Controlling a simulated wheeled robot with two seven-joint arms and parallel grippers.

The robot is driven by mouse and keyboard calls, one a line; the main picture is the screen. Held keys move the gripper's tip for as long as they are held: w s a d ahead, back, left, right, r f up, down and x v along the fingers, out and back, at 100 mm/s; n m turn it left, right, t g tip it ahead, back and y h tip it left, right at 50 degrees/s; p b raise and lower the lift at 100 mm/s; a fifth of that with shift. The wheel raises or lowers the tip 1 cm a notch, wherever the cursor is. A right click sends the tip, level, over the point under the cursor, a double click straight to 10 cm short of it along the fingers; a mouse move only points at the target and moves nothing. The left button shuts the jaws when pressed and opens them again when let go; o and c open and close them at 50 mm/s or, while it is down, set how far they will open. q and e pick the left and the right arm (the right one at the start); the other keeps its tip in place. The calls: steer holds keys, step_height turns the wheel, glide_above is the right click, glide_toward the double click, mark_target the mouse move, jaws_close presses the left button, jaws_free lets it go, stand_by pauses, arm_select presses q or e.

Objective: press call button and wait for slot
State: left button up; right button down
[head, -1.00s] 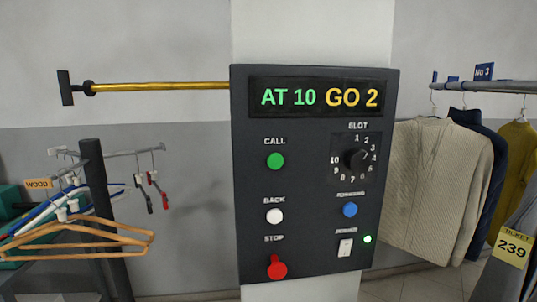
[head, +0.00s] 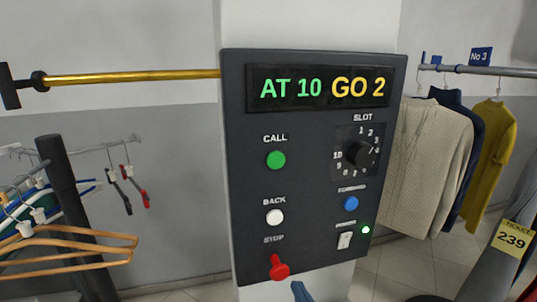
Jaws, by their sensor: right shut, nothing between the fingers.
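The dark control panel (head: 310,222) is mounted on a white column in front of me. Its display (head: 320,88) reads "AT 10" in green and "GO 2" in yellow. The green call button (head: 276,160) is at the left, under the word CALL. The slot dial (head: 362,153) is to its right; its exact setting is hard to read. The blue tip of my right gripper (head: 301,291) just shows at the bottom edge, below the panel, shut and apart from the call button. The rest of it is out of frame. My left gripper is not in view.
The panel also carries a white back button (head: 275,217), red stop control (head: 279,268), blue button (head: 351,203) and lit green lamp (head: 366,230). Hangers (head: 80,250) are at left. Garments (head: 430,165) hang at right, near a yellow ticket reading 239 (head: 513,238).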

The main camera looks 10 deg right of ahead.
mark_target(276, 160)
steer(key=s+a+r+m+t+y, duration=0.1)
steer(key=r+t, duration=0.4)
steer(key=r, duration=0.7)
steer(key=s+a+r+m+t+y, duration=0.1)
steer(key=s+r+t, duration=0.3)
steer(key=r, duration=0.8)
steer(key=shift+a+t+y, duration=0.45)
steer(key=shift+t+y, duration=0.45)
steer(key=shift+w, duration=0.15)
steer(key=w+b, duration=0.2)
steer(key=w, duration=0.6)
steer(key=shift+w+a, duration=0.15)
steer(key=shift+w, duration=0.2)
steer(key=shift+w, duration=0.4)
